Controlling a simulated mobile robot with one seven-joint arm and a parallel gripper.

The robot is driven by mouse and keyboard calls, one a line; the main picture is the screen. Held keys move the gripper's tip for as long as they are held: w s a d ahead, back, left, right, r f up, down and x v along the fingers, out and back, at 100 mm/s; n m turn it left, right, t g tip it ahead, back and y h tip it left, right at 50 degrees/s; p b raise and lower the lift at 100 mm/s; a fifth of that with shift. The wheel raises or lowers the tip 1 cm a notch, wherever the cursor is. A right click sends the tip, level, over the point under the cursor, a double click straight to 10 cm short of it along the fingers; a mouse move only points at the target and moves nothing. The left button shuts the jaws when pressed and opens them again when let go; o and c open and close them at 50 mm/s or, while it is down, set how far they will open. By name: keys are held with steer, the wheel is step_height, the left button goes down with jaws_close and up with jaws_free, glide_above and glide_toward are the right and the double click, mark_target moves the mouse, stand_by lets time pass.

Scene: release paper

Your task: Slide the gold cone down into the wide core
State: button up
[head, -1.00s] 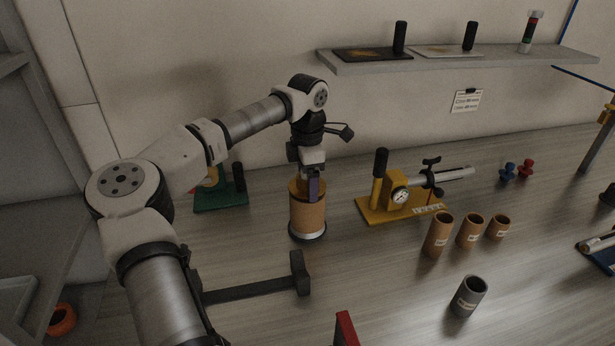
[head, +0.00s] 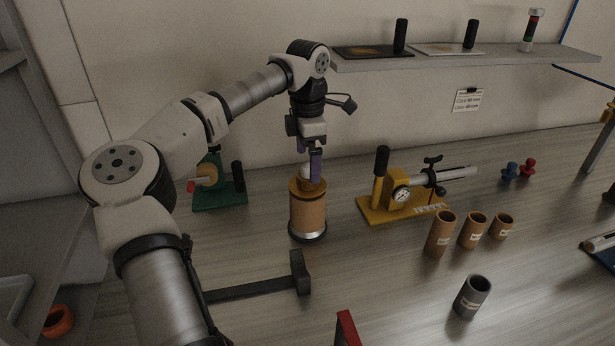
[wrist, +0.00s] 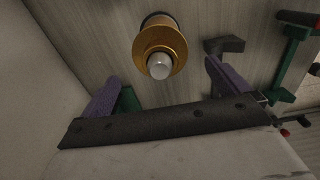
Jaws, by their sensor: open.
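The wide core (head: 308,213) is a brown cardboard tube standing upright on a round base with a pale rim. The gold cone (head: 312,185) sits in its top mouth, with a pale knob above it. In the wrist view the gold cone (wrist: 160,43) shows as a gold ring around the pale round knob. My gripper (head: 315,165) is above the core, close over the knob. Its purple fingers stand wide apart in the wrist view (wrist: 158,84), with nothing between them. How deep the cone sits is hard to tell.
A yellow fixture (head: 400,205) with a gauge stands right of the core. Several smaller brown tubes (head: 441,234) and a grey tube (head: 471,297) stand further right. A green stand (head: 220,198) is behind left. A dark bar (head: 255,290) lies in front.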

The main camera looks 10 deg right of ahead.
step_height(320, 180, up, 8)
steer(key=shift+b, duration=0.4)
steer(key=shift+f, duration=0.15)
